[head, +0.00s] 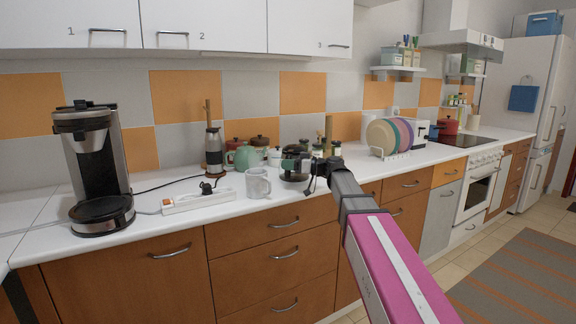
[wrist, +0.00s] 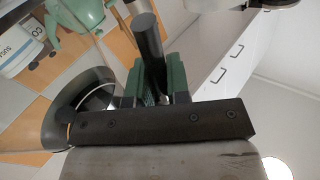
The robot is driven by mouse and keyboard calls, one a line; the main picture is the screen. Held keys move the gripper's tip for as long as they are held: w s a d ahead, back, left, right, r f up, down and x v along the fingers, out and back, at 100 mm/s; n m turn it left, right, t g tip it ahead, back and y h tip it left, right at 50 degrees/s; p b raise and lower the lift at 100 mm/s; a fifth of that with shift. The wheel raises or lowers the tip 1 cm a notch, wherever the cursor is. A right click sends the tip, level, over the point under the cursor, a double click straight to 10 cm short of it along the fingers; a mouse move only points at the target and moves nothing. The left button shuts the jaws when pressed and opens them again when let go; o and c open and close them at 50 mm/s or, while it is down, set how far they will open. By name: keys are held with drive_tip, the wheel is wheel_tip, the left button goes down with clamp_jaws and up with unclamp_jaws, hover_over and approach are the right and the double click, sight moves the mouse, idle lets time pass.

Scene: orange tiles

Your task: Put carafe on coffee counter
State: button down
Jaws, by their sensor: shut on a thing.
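The carafe (head: 294,166), dark glass with a black rim, is at the counter's front edge, right of a grey mug, in the head view. I cannot tell whether its base touches the counter. My gripper (head: 316,172) reaches it from the right. In the wrist view my gripper (wrist: 157,88) has its green fingers shut on the carafe's black handle; the round carafe body (wrist: 84,105) shows to the left. The white counter (head: 150,222) runs along the wall. A black and silver coffee machine (head: 93,160) stands on its left part.
Close by the carafe are the grey mug (head: 257,183), a green teapot (head: 245,157) and small jars. A white power strip (head: 199,201) with a cord lies between mug and machine. Right of my gripper are plates in a rack (head: 389,137). Wall cabinets (head: 205,24) hang above.

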drive_tip(key=shift+f, duration=0.5)
drive_tip(key=c, duration=1)
unclamp_jaws()
